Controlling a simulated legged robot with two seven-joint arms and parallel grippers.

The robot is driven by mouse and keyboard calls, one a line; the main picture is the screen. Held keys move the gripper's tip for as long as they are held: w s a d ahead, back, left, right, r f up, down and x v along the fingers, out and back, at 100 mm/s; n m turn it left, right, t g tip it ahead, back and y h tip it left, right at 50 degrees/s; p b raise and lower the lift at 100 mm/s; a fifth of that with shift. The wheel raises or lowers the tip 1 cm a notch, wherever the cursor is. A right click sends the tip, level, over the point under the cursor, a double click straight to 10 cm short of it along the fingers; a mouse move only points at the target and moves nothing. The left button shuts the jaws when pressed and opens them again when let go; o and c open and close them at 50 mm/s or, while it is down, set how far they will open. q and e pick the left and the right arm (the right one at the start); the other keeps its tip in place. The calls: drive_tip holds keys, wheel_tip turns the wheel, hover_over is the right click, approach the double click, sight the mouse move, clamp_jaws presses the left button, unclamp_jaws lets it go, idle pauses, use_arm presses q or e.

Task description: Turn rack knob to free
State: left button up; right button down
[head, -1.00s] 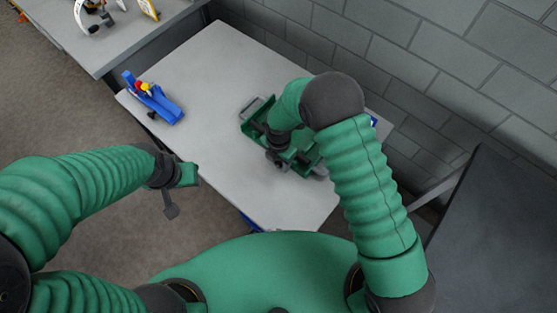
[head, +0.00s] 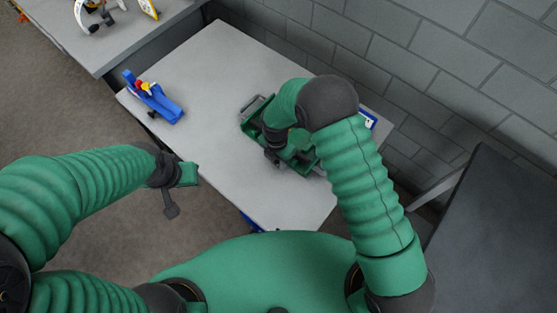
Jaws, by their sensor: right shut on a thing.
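A green open-topped rack (head: 252,123) with a grey handle at its far left end sits on the light grey table. My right gripper (head: 274,158) is down at the rack's near side and shut on a part of it. My forearm and wrist cover the middle of the rack. The knob itself cannot be made out, being small or hidden beneath the gripper. My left gripper (head: 178,195) hangs off the table's near left side, apart from everything. Its jaws are too unclear to tell whether they are open.
A blue tool with red and yellow parts (head: 153,98) lies at the table's left end. The light grey table (head: 215,65) is bare between it and the rack. A blue and white item (head: 370,119) shows behind my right arm. A block wall (head: 400,60) stands behind.

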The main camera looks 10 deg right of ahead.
drive_tip(key=shift+w+a+f+g+h, duration=0.15)
drive_tip(key=shift+f+g+h, duration=0.05)
drive_tip(key=shift+g+h, duration=0.1)
drive_tip(key=g+h+b, duration=0.1)
drive_tip(key=b, duration=0.1)
drive_tip(key=g+h+b, duration=0.1)
drive_tip(key=b, duration=0.1)
drive_tip(key=shift+w+a+f+b, duration=0.15)
drive_tip(key=shift+w+f+b, duration=0.05)
drive_tip(key=shift+f+b, duration=0.1)
drive_tip(key=shift+r+g+h+b, duration=0.25)
drive_tip(key=shift+g+h+b, duration=0.1)
drive_tip(key=shift+g+h, duration=0.15)
drive_tip(key=shift+s+r, duration=0.1)
drive_tip(key=shift+r, duration=0.05)
drive_tip(key=c, duration=1.1)
unclamp_jaws()
